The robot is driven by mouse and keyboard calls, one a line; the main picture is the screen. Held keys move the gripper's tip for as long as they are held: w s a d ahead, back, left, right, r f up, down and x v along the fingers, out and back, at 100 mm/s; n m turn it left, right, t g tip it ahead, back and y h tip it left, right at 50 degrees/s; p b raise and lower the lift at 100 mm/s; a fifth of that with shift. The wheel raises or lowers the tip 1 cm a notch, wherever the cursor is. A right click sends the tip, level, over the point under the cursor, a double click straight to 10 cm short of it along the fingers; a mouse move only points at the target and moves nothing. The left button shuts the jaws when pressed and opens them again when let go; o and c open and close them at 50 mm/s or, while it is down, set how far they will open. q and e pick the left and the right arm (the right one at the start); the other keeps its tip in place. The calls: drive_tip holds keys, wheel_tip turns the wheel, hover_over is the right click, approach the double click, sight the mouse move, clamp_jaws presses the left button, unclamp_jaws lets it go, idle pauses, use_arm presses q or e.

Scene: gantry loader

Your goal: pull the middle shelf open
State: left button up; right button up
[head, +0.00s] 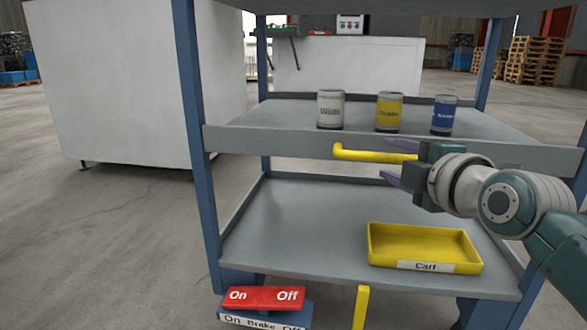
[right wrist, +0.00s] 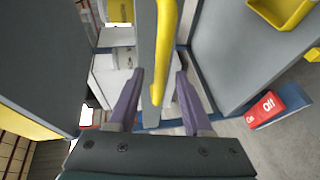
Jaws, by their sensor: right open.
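The middle shelf (head: 270,138) is a grey tray in a blue-framed cart. A yellow bar handle (head: 350,152) runs along its front edge. White, yellow and blue cans stand on the shelf. My right gripper (head: 386,162) is open at the right part of the handle, one finger higher than the other. In the right wrist view, the handle (right wrist: 158,85) shows between the two purple fingers (right wrist: 157,88), with a gap on each side. My left gripper is not in view.
A yellow bin (head: 385,258) sits on the lower shelf (head: 300,240). A red On/Off pedal (head: 263,297) and a yellow upright post (head: 361,308) are at the cart's base. A white cabinet (head: 120,80) stands left; floor is open at front left.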

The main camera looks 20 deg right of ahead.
drive_tip(key=shift+b+x, duration=0.55)
drive_tip(key=shift+x, duration=0.8)
drive_tip(key=shift+c, duration=0.3)
clamp_jaws()
